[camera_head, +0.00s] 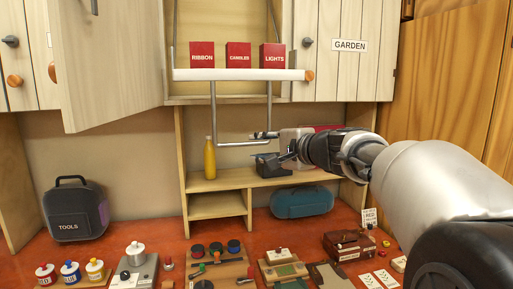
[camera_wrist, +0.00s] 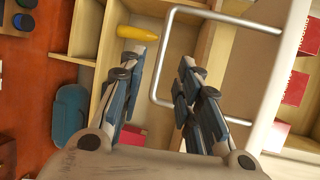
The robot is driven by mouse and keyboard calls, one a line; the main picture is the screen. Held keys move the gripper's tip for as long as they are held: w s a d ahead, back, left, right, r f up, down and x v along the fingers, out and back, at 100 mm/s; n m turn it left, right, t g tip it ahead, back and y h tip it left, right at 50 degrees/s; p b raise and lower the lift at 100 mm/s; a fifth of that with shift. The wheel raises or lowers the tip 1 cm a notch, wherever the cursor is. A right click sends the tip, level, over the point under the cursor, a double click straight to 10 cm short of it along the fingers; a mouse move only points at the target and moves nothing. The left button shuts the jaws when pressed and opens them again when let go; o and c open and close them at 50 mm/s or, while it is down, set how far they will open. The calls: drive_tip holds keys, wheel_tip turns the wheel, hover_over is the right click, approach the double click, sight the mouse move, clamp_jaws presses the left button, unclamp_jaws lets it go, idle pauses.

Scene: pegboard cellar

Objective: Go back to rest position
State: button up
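My gripper (camera_head: 262,136) is stretched out in front of the shelving, close to the U-shaped metal handle (camera_head: 214,115) hanging under a white shelf (camera_head: 190,75). In the wrist view my gripper (camera_wrist: 168,58) has its two fingers apart with nothing held between them. The handle (camera_wrist: 160,75) shows beyond and between the fingers there, partly hidden by the right finger. I cannot tell whether a finger touches it. The white shelf sits lowered below an open cabinet and carries red boxes marked RIBBON (camera_head: 202,55), CANDLES (camera_head: 238,55) and LIGHTS (camera_head: 272,56).
A yellow bottle (camera_head: 210,160) and a dark object (camera_head: 272,166) stand on the wooden shelf close below my gripper. An open cabinet door (camera_head: 105,60) juts out at left. The red worktop holds a tools case (camera_head: 75,212), a blue case (camera_head: 302,203) and several small items.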

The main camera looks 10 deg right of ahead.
drive_tip(key=s+a+f+n+g, duration=0.35)
drive_tip(key=s+a+f, duration=0.2)
drive_tip(key=s, duration=0.35)
drive_tip(key=s+a+f+n+g, duration=0.2)
drive_tip(key=s+a+f+n, duration=0.3)
drive_tip(key=s, duration=0.5)
drive_tip(key=s+d+f+n+g+h, duration=0.2)
drive_tip(key=s+d+f+h, duration=0.1)
drive_tip(key=s+f, duration=0.5)
drive_tip(key=s+d+f+n+g+h, duration=0.2)
drive_tip(key=s+d+f+n+h, duration=0.1)
drive_tip(key=s+f, duration=0.6)
drive_tip(key=s+d, duration=0.1)
drive_tip(key=s, duration=0.3)
drive_tip(key=shift+s+n, duration=0.15)
drive_tip(key=shift+n, duration=0.2)
